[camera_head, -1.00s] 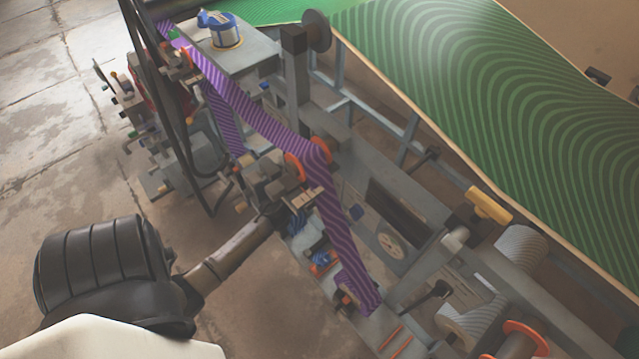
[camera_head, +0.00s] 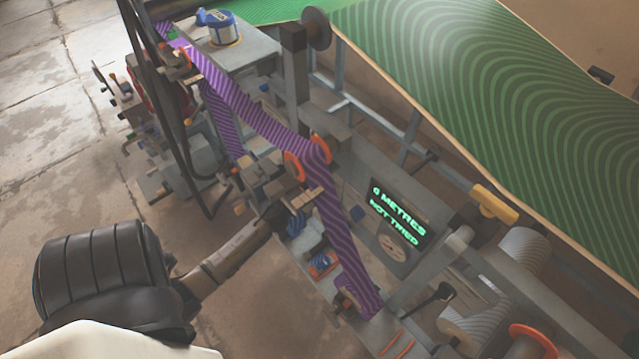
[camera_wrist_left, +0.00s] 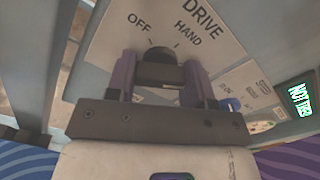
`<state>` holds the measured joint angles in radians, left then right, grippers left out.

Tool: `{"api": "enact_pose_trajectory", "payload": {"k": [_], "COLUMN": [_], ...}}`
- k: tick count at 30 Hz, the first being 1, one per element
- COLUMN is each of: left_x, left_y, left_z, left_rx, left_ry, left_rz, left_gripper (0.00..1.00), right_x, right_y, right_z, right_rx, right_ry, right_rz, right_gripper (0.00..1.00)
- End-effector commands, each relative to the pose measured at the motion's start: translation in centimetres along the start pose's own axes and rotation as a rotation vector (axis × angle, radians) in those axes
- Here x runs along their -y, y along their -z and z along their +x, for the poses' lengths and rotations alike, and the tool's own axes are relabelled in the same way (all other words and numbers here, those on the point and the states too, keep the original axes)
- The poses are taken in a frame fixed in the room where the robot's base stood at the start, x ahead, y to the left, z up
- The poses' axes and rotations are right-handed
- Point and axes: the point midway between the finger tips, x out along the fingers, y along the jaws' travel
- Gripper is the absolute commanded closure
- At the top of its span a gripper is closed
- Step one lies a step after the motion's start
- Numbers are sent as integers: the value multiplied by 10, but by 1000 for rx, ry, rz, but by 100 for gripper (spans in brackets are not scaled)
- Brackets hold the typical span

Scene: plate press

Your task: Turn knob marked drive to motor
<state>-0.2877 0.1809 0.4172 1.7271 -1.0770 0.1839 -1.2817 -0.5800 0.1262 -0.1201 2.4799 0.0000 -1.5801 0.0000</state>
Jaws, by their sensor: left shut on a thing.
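In the left wrist view the black drive knob (camera_wrist_left: 158,72) sits on a pale label plate (camera_wrist_left: 112,45) marked DRIVE, with OFF and HAND printed above the knob. No MOTOR mark is readable; the gripper covers part of the plate. My left gripper (camera_wrist_left: 158,80) has a finger on each side of the knob and is shut on it. Which mark the knob points to is not clear. In the head view my left gripper (camera_head: 272,214) is at the near side of the machine, and the knob is hidden there. My right gripper is not in view.
A screen (camera_head: 398,216) on the machine reads "0 METRES NOT TRIED" in green. A purple striped web (camera_head: 250,120) runs over orange-edged rollers close to my left gripper. A green patterned sheet (camera_head: 500,85) lies at the back right. Open floor (camera_head: 60,150) is at left.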

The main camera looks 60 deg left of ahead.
Motion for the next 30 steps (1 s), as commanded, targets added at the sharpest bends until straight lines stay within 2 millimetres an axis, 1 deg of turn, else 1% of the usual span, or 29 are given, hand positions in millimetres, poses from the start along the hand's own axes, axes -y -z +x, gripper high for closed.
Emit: {"api": "enact_pose_trajectory", "payload": {"k": [7,8,15,16,24,26,29,30], "left_x": [0,0,0,0,0,0,0,0], "left_y": [0,0,0,0,0,0,0,0], "left_z": [0,0,0,0,-2,-6,-18,-25], "left_rx": [-1,-1,0,0,-1,-1,-1,-2], "left_ry": [0,0,0,0,0,-1,-1,-2], "left_rz": [5,5,3,3,1,1,1,1], "left_gripper": [76,51,28,27,27,27,27,27], "right_x": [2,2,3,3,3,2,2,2], "right_y": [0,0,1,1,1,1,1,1], "right_z": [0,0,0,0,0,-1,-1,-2], "right_rx": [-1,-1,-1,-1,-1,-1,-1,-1], "right_ry": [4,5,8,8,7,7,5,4], "right_rz": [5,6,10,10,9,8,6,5], "right_gripper": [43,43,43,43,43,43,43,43]}}
